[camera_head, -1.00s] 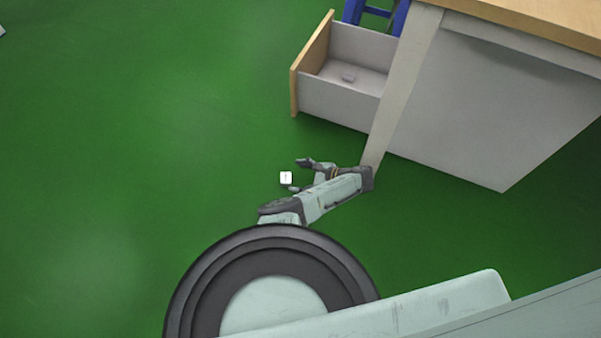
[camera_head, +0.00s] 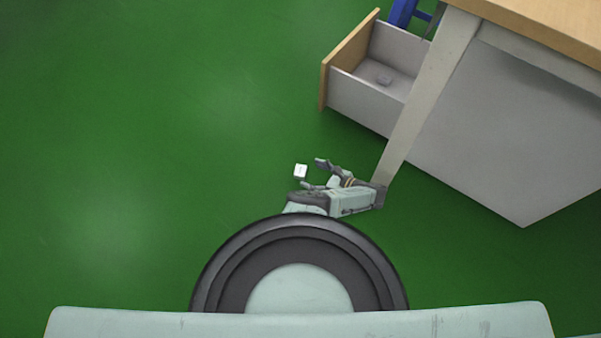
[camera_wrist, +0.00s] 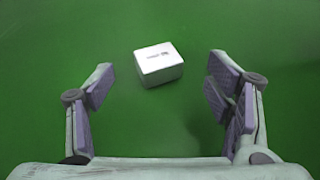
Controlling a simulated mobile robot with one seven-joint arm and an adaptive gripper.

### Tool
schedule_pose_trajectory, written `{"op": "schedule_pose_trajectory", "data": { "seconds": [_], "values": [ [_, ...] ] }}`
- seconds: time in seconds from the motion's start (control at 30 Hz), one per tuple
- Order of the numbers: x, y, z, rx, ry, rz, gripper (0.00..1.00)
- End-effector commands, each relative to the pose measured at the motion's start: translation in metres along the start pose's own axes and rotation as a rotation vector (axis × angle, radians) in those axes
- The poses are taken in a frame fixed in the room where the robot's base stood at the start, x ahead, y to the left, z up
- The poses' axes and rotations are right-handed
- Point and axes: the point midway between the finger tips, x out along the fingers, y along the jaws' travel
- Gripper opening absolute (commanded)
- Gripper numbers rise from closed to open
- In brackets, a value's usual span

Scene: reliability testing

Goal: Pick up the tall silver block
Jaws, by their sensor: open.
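A small pale silver-white block (camera_head: 301,171) shows just left of my gripper (camera_head: 312,174) in the head view. In the wrist view the block (camera_wrist: 158,64) has a small dark mark on its top face and sits between and beyond the two spread fingers. My gripper is open and empty, with a gap of green floor visible between each finger and the block. No finger touches it. Its height is hard to judge from above.
An open drawer (camera_head: 362,97) with a wooden front juts from a table (camera_head: 510,130) at upper right. A table leg (camera_head: 425,95) stands close to my arm. Green floor (camera_head: 130,150) is clear on the left.

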Motion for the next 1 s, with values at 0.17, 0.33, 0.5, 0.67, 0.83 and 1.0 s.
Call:
{"op": "schedule_pose_trajectory", "data": {
  "seconds": [0.17,0.33,0.5,0.67,0.83,1.0],
  "values": [
    [0.029,0.004,-0.001,-0.002,-0.002,0.002,0.73],
    [0.045,0.004,-0.001,-0.001,0.0,0.001,0.73],
    [0.047,0.004,0.0,0.0,0.001,0.001,0.73],
    [0.046,0.004,0.0,0.0,0.001,0.001,0.69],
    [0.046,0.004,0.0,0.0,0.001,0.0,0.57],
    [0.046,0.004,0.0,0.0,0.001,0.0,0.46]
  ]
}}
